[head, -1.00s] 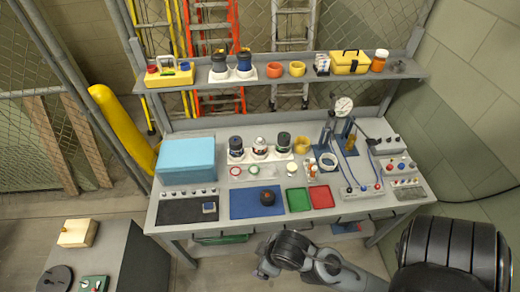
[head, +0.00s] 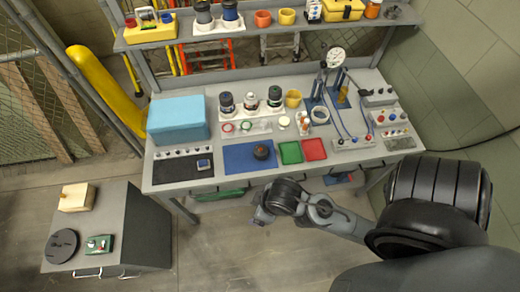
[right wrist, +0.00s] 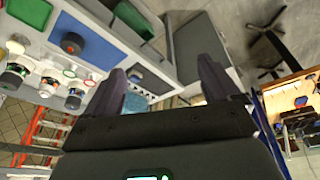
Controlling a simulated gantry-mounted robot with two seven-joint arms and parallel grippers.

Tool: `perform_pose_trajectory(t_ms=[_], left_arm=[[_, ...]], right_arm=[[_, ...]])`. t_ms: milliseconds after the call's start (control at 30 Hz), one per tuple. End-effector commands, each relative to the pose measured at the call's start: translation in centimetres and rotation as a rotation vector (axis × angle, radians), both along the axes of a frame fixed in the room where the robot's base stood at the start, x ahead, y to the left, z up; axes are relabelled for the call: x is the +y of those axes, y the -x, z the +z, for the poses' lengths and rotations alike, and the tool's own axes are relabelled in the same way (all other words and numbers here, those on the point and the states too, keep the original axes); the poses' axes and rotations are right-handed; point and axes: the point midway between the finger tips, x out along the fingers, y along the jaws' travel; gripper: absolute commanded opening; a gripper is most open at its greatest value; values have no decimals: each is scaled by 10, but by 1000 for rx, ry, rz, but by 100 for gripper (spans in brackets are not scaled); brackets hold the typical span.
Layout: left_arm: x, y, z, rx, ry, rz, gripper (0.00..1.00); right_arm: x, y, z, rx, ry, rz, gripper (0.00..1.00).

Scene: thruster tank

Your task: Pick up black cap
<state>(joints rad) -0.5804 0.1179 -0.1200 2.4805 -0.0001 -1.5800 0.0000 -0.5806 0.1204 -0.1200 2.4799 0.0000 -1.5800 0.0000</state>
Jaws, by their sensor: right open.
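A dark round cap (head: 262,152) sits on the blue mat (head: 236,160) near the front of the workbench. In the right wrist view the cap (right wrist: 72,43) shows at the upper left on the blue mat (right wrist: 66,24). My right gripper (head: 261,216) is in front of the bench's front edge, apart from the cap. In the right wrist view its fingers (right wrist: 162,68) are spread with nothing between them. My left gripper is not in view.
Green (head: 290,152) and red (head: 314,149) trays lie right of the mat. A blue box (head: 178,119) is at the left. A grey side cabinet (head: 140,235) stands at the lower left, with open floor beside it.

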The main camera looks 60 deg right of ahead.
Motion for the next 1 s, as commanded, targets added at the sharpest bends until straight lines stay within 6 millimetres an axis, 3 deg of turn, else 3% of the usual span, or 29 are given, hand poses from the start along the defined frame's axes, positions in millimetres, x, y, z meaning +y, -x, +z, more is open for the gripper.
perform_pose_trajectory(t_ms=[367, 467, 733, 933, 1000], left_arm=[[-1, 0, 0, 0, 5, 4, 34], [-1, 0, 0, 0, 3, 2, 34], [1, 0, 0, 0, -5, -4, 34], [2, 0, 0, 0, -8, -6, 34], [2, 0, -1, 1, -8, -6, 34]], right_arm=[[0, 0, 0, 0, 0, 0, 89], [0, 0, 0, 0, 0, 0, 100], [0, -1, 1, -4, -5, -14, 100], [0, 1, -2, 13, -52, -172, 100], [-1, 6, -16, 54, -72, -274, 100]])
